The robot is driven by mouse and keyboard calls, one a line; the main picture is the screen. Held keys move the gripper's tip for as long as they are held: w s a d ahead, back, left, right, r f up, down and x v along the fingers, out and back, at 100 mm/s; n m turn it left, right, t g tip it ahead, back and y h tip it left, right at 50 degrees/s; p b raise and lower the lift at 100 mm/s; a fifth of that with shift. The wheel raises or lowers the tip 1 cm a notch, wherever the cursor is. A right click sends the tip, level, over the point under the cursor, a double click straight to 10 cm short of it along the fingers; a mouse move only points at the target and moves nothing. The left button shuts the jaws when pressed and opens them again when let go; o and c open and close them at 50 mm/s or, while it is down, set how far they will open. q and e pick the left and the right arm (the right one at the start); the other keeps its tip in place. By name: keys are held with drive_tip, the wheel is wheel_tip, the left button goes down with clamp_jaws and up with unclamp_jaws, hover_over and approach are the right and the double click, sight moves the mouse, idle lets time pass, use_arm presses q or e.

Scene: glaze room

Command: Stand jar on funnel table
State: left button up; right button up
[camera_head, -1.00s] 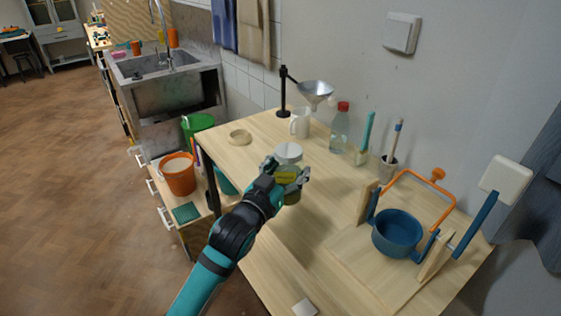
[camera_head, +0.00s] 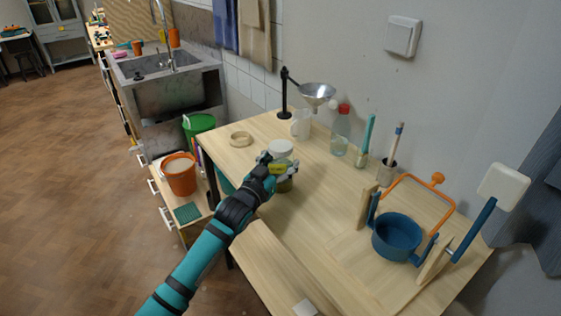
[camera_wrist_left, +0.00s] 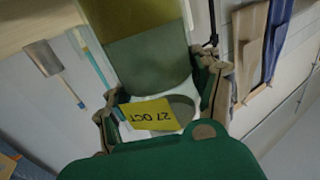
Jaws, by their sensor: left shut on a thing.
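A clear jar with a whitish lid (camera_head: 280,148) and an olive-green lower part is held upright over the wooden funnel table (camera_head: 316,182). My left gripper (camera_head: 279,167) is shut around the jar from the near left. In the left wrist view the jar (camera_wrist_left: 148,62) fills the space between the fingers, and a yellow label (camera_wrist_left: 150,115) reads "27 OCT". I cannot tell whether the jar's base touches the table. My right gripper is not in view.
A wooden ring (camera_head: 241,138) lies left of the jar. A red-capped bottle (camera_head: 341,130), a teal brush (camera_head: 366,140) and a cup with a brush (camera_head: 387,172) stand along the wall. A blue pot (camera_head: 397,238) in an orange-handled frame occupies the right side. The table's middle is clear.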

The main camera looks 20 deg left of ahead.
use_arm(q)
drive_tip(key=shift+r, duration=0.15)
drive_tip(key=o, duration=1.7)
drive_tip(key=shift+f, duration=0.25)
drive_tip(key=shift+o, duration=0.2)
drive_tip(key=shift+r, duration=0.1)
drive_tip(key=s+a, duration=0.2)
drive_tip(key=s, duration=1)
drive_tip(key=shift+a+b, duration=0.15)
drive_tip(key=shift+b, duration=0.3)
